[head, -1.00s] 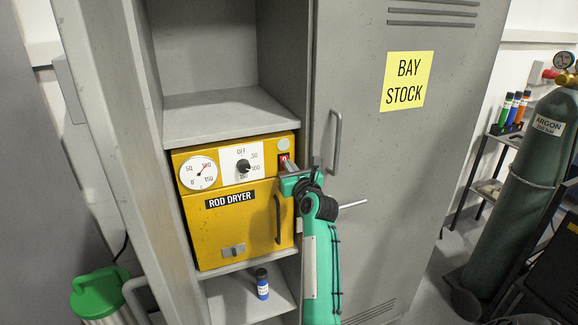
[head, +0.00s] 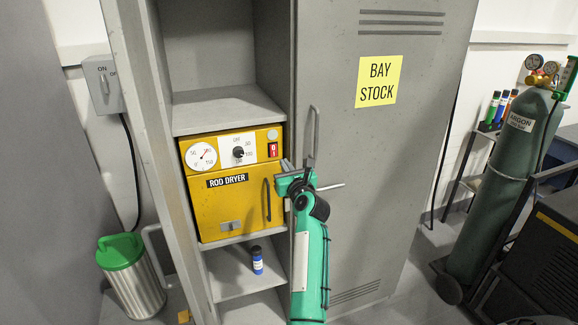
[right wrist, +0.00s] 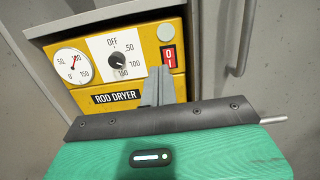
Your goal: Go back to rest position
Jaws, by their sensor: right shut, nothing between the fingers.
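My right gripper (head: 284,166) is shut and empty, its teal arm coming up from the bottom of the head view. Its fingertips overlap the picture near the upper right corner of the yellow rod dryer (head: 215,205); I cannot tell the exact gap. In the right wrist view the closed grey fingers (right wrist: 158,86) point at the dryer front, left of and below the red rocker switch (right wrist: 168,52). The switch is also uncovered in the head view (head: 273,150). The dryer door is shut. My left gripper is not in view.
The dryer sits in an open grey cabinet bay (head: 222,108), with a blue bottle (head: 257,262) on the shelf below. A closed locker door (head: 400,160) with a handle stands close right of my gripper. A green-lidded bin (head: 130,270) is at left, an argon cylinder (head: 497,190) at right.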

